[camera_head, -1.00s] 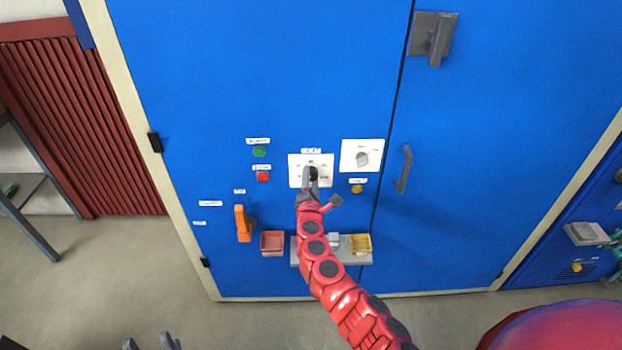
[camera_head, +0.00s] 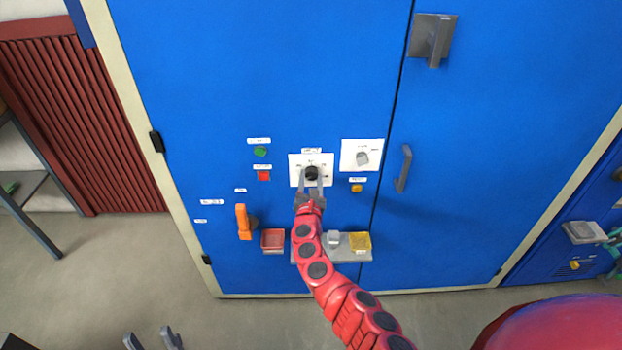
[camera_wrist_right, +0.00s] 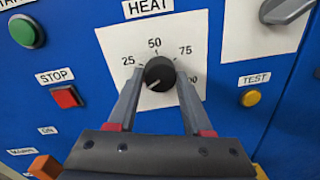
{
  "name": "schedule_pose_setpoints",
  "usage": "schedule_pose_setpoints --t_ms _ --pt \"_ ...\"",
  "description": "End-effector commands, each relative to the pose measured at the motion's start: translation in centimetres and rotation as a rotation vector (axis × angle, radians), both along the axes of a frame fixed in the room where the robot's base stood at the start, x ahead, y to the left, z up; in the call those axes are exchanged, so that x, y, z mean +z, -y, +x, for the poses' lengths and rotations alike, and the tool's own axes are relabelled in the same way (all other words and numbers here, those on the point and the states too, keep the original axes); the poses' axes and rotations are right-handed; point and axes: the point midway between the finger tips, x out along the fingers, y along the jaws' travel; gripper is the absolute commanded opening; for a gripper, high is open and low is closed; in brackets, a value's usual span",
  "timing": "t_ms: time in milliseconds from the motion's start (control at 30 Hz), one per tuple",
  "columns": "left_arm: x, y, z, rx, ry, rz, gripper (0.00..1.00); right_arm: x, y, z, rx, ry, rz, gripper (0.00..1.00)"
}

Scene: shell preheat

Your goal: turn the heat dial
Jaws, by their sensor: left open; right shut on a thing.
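The heat dial (camera_head: 311,173) is a round black knob on a white plate (camera_head: 297,160) on the blue cabinet door. In the right wrist view the dial (camera_wrist_right: 159,74) has a white mark toward its lower left, and the plate reads HEAT with numbers such as 25, 50 and 75. My right gripper (camera_head: 311,178) is shut on the dial, one finger on its left and one on its right; its fingers also show in the right wrist view (camera_wrist_right: 159,88). My left gripper (camera_head: 153,340) is open and empty at the bottom left, far from the door.
A grey selector knob (camera_head: 362,158) sits right of the heat plate, above a yellow button (camera_head: 356,188). Green (camera_head: 260,152) and red (camera_head: 264,176) buttons are to the left. An orange lever (camera_head: 243,222) and a ledge with a yellow bin (camera_head: 359,242) are below.

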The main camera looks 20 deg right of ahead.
Motion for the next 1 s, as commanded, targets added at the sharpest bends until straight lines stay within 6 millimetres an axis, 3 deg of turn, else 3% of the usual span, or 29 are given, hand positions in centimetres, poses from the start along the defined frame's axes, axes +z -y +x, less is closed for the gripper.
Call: schedule_pose_setpoints --t_ms 667,700,867,1000 --pt "0.10 -0.01 0.00 0.000 0.000 0.000 0.50 -0.31 0.03 -0.05 0.000 -0.023 -0.064 0.00" --pt "0.10 -0.01 0.00 0.000 0.000 0.000 0.50 -0.31 0.02 -0.05 0.000 -0.023 -0.064 0.52" --pt "0.10 0.00 0.01 0.000 0.000 0.000 0.50 -0.23 0.02 -0.04 0.000 -0.022 -0.063 0.80" --pt "0.11 0.00 0.00 0.000 0.000 0.000 0.50 -0.16 0.01 -0.03 0.000 -0.021 -0.064 0.80"
